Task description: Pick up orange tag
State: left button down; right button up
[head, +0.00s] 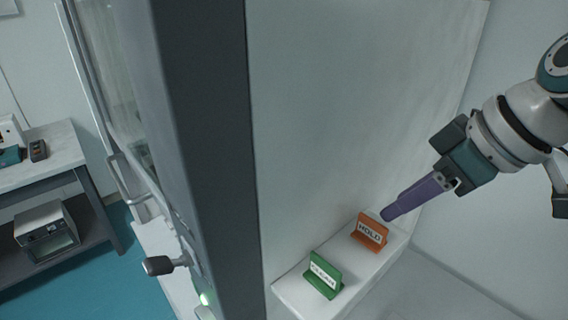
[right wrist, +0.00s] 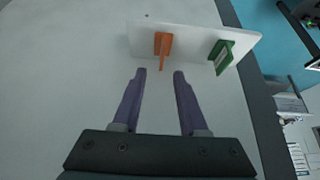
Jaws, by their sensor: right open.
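The orange tag (head: 369,232), marked HOLD, stands upright on a white shelf (head: 291,291) against a pale wall panel. In the right wrist view the orange tag (right wrist: 163,45) is ahead of the fingertips, roughly between their lines. A green tag (head: 324,275) stands on the same shelf, nearer the dark post; it also shows in the right wrist view (right wrist: 220,54). My right gripper (head: 387,215) has purple fingers, spread and empty in the right wrist view (right wrist: 159,72). Its tips are close to the orange tag, apart from it. My left gripper is out of view.
A dark grey post (head: 213,150) and a door with a handle (head: 160,265) stand left of the shelf. A side table (head: 42,160) with instruments is at far left. The space above the shelf is clear apart from my right arm.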

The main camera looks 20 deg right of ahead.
aim_at(374, 220)
jog(key=shift+x, duration=1)
jog(key=shift+a+f+p, duration=0.15)
jog(key=shift+f+p, duration=0.1)
jog(key=shift+p, duration=0.2)
jog(key=p+x, duration=0.1)
jog(key=x, duration=0.3)
jog(key=shift+w+f, duration=0.15)
jog(key=shift+f, duration=0.15)
grip_shut()
